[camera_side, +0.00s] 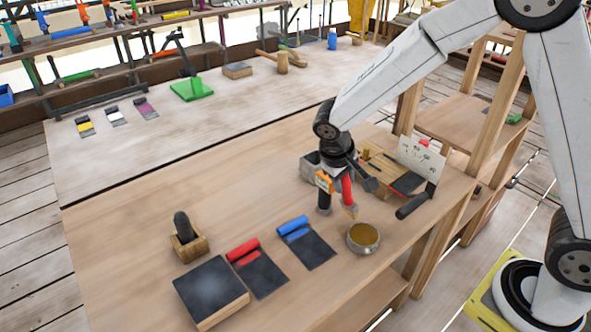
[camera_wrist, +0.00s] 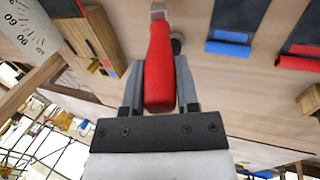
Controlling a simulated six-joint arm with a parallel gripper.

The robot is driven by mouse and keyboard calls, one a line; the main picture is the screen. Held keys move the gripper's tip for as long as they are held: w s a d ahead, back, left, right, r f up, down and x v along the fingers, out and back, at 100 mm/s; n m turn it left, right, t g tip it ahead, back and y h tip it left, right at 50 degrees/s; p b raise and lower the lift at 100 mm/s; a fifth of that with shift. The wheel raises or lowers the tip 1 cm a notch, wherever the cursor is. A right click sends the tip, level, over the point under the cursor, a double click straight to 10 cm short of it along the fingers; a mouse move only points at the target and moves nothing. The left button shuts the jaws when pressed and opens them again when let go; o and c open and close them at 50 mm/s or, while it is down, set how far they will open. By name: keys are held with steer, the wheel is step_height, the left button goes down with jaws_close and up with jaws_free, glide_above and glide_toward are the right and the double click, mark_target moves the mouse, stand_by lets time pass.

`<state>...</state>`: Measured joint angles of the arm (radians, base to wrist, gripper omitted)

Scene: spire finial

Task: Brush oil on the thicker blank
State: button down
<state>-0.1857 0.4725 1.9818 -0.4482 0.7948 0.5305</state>
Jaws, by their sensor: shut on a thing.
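My gripper (camera_side: 337,188) is shut on the red handle of a brush (camera_side: 347,190). In the wrist view the handle (camera_wrist: 159,65) sits between both fingers (camera_wrist: 159,85). The brush tip points down, close to the round bowl of amber oil (camera_side: 363,238); I cannot tell whether it touches the bowl. Two flat dark pieces lie on the bench: one with a red roll along its edge (camera_side: 261,275) and one with a blue roll (camera_side: 309,250). Both show partly in the wrist view, red (camera_wrist: 298,62) and blue (camera_wrist: 228,48). I cannot tell which is thicker.
A dark-topped wooden block (camera_side: 210,290) is at the front left, with a small wooden holder (camera_side: 188,245) behind it. A marked white card (camera_side: 421,158) and a wooden rack stand right of my gripper. The bench's left middle is clear.

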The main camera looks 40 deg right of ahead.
steer(key=w+a+r+y, duration=0.1)
steer(key=a+r, duration=0.3)
steer(key=a, duration=0.4)
steer(key=w+a+r+y, duration=0.2)
steer(key=w+a+r, duration=0.1)
steer(key=a, duration=0.6)
steer(key=shift+a+r+y, duration=0.15)
steer(key=shift+r+y, duration=0.15)
steer(key=shift+r, duration=0.05)
steer(key=shift+w+f, duration=0.1)
steer(key=shift+f, duration=2.4)
